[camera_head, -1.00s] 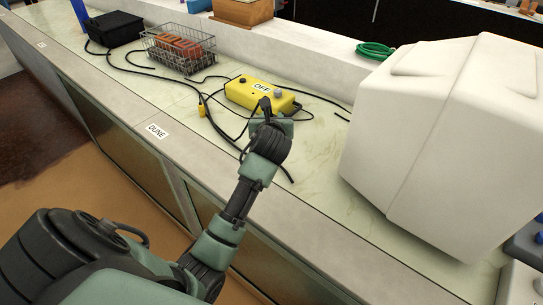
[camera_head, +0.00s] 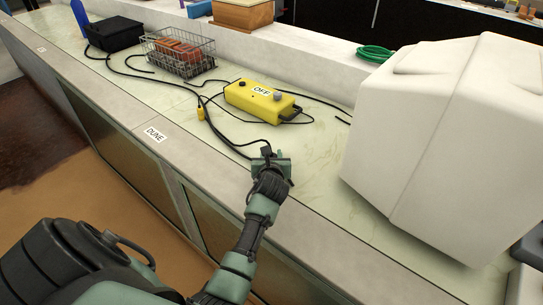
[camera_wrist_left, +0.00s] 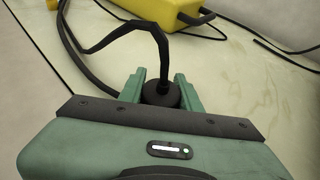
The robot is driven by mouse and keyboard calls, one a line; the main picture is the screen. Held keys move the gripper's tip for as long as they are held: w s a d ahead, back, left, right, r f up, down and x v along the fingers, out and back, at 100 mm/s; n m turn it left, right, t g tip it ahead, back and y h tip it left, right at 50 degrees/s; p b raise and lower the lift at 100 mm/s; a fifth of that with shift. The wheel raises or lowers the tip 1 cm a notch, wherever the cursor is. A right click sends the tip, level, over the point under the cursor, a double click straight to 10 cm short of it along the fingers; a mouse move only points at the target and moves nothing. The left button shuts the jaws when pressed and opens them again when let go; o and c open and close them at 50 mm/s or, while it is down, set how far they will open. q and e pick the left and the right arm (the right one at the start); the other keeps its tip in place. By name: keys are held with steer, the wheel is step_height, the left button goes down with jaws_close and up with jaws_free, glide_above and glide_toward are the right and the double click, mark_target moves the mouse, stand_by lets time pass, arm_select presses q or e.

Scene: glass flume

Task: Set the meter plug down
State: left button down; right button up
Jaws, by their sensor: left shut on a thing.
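My left gripper (camera_head: 270,156) is over the near part of the pale counter, in front of the yellow box. In the left wrist view its two green fingers (camera_wrist_left: 160,86) are shut on a round black plug (camera_wrist_left: 161,95). A black cable (camera_wrist_left: 125,25) rises from the plug, bends over and runs off to the left. In the head view the plug is largely hidden by the gripper. I cannot tell whether the plug touches the counter. My right gripper is in neither view.
A yellow box marked OFF (camera_head: 262,100) lies beyond the gripper, with a yellow connector (camera_head: 201,113) at its left. A large white housing (camera_head: 445,140) stands to the right. A wire basket (camera_head: 178,65) and black tray (camera_head: 116,36) are farther back. Cables cross the counter.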

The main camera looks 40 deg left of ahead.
arm_select(q)
steer(key=c, duration=1)
jaws_free()
steer(key=shift+r, duration=0.1)
steer(key=p+v, duration=0.1)
steer(key=v, duration=1.1)
